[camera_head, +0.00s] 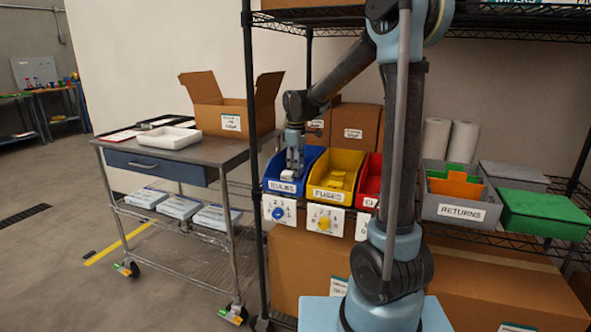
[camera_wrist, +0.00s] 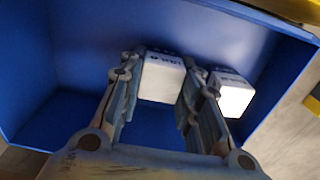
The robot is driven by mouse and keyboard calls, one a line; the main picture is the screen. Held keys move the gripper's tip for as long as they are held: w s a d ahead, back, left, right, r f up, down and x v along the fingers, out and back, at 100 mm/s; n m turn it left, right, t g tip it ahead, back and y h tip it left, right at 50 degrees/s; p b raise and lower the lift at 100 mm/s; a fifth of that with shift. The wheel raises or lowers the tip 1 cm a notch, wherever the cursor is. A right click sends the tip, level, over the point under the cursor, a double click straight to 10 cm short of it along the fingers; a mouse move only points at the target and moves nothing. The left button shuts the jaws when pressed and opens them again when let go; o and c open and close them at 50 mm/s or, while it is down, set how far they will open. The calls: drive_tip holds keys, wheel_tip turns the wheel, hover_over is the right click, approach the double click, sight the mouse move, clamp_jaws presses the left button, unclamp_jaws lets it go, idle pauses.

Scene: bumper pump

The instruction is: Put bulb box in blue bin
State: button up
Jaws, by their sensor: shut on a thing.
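The blue bin (camera_head: 313,160), labelled BULBS, is at the left end of the bin row on the wire shelf; its blue walls (camera_wrist: 85,60) fill much of the wrist view. My gripper (camera_head: 293,168) points down into it. In the wrist view my gripper (camera_wrist: 160,76) is shut on a white bulb box (camera_wrist: 162,78) with blue print, inside the bin. A second white box (camera_wrist: 233,93) lies just right of the right finger, outside the grip. In the head view one small white box (camera_head: 288,174) shows below the fingers; I cannot tell which. The box undersides are hidden.
The yellow FUSES bin (camera_head: 346,162) stands directly right of the blue bin, then a red bin (camera_head: 370,180), partly hidden by my arm. A black shelf post (camera_head: 257,130) stands close left. A cart (camera_head: 215,151) holds an open carton (camera_head: 232,117) and white tray (camera_head: 170,137).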

drive_tip(key=o, duration=1)
drive_tip(key=shift+r, duration=3.8)
